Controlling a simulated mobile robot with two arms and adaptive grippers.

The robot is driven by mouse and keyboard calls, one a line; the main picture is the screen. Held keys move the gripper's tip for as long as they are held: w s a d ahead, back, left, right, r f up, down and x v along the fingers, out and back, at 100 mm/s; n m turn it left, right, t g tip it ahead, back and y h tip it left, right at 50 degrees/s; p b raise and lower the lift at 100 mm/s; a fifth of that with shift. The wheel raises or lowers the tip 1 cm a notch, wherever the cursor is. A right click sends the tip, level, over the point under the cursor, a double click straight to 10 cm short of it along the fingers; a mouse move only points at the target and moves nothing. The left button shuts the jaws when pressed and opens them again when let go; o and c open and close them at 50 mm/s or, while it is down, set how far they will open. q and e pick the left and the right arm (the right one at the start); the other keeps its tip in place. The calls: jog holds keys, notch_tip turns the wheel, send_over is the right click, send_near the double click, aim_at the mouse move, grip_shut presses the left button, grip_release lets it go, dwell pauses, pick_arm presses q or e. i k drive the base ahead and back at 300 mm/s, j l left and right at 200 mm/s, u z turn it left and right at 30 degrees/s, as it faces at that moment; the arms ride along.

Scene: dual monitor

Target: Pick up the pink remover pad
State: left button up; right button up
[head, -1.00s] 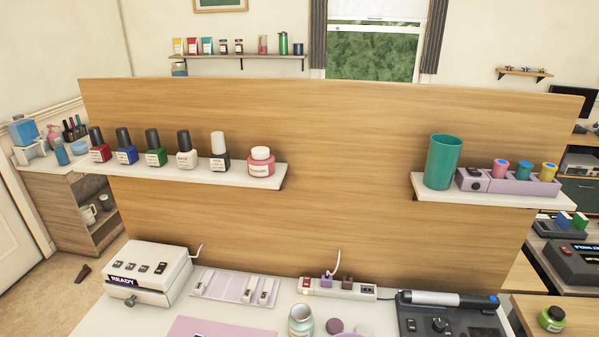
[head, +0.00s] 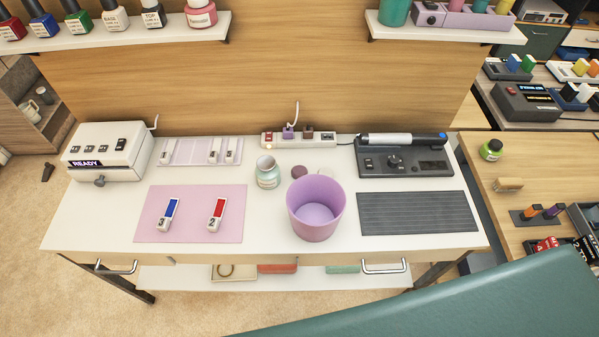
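Two small round pads lie on the white worktop (head: 90,215), between the open glass jar (head: 268,173) and the area behind the purple bin. One is a dark mauve-pink pad (head: 299,173). The other is a paler pad (head: 328,173), partly hidden by the bin's rim. I cannot tell for sure which is the pink remover pad. Neither of my grippers is in view.
The open purple bin (head: 316,222) stands in front of the pads. A pink mat (head: 190,229) with two numbered tools, a ribbed grey mat (head: 418,212), a white READY box (head: 108,147) and a dark console (head: 404,160) surround them. A large unidentified teal surface crosses the lower right.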

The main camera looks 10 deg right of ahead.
aim_at(298, 171)
jog(key=j+z, duration=0.35)
jog(key=j, duration=0.25)
jog(key=j+z, duration=0.4)
jog(key=j, duration=0.2)
